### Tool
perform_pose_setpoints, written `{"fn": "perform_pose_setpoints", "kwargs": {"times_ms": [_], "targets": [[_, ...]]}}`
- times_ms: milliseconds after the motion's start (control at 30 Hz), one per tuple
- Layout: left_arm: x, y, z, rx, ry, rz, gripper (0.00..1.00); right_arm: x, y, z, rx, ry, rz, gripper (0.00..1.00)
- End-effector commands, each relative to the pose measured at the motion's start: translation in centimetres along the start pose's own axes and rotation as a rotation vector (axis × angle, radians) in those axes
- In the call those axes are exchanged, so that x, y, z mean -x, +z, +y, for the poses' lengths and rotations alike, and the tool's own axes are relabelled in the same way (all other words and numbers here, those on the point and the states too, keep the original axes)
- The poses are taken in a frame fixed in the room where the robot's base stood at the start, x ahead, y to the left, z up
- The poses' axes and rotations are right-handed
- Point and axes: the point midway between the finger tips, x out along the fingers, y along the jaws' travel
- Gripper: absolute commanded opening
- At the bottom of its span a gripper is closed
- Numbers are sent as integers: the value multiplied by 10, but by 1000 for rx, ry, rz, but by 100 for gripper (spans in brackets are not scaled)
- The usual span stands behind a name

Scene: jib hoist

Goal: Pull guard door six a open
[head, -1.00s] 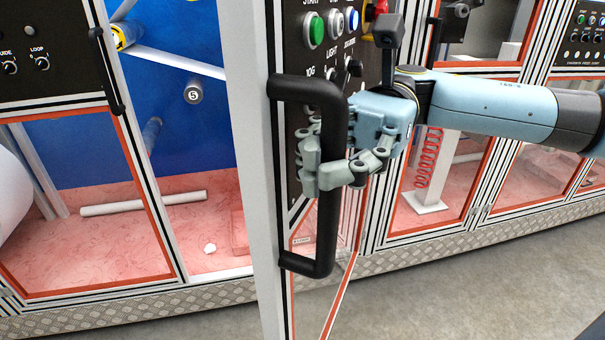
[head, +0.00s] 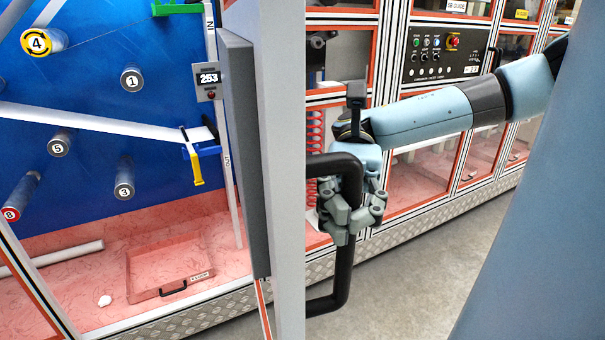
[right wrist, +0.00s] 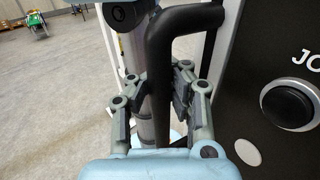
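The guard door (head: 284,170) stands swung out from the machine, seen nearly edge-on in the head view. No door label is readable. Its black bar handle (head: 343,285) sticks out to the right. My right gripper (head: 352,212) is shut around the upright of this handle. In the right wrist view, the handle (right wrist: 160,50) runs between the two fingers of the right gripper (right wrist: 160,98), with the door face and a round black knob at right. My left gripper is in neither view.
A control panel (head: 446,50) and further framed doors stand behind my right arm. Grey floor (head: 420,265) is clear.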

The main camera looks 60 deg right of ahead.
Motion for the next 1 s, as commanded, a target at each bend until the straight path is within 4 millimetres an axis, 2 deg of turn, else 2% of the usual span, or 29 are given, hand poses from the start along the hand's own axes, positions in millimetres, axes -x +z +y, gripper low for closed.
{"fn": "perform_pose_setpoints", "kwargs": {"times_ms": [467, 800, 1000], "targets": [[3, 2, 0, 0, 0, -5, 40, 6, 2, 0, 3, 0, -2, 0], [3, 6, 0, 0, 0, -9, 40, 4, 1, 1, 1, 4, -2, 43], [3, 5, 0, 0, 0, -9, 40, 4, 1, 2, 1, 6, -3, 43]]}}
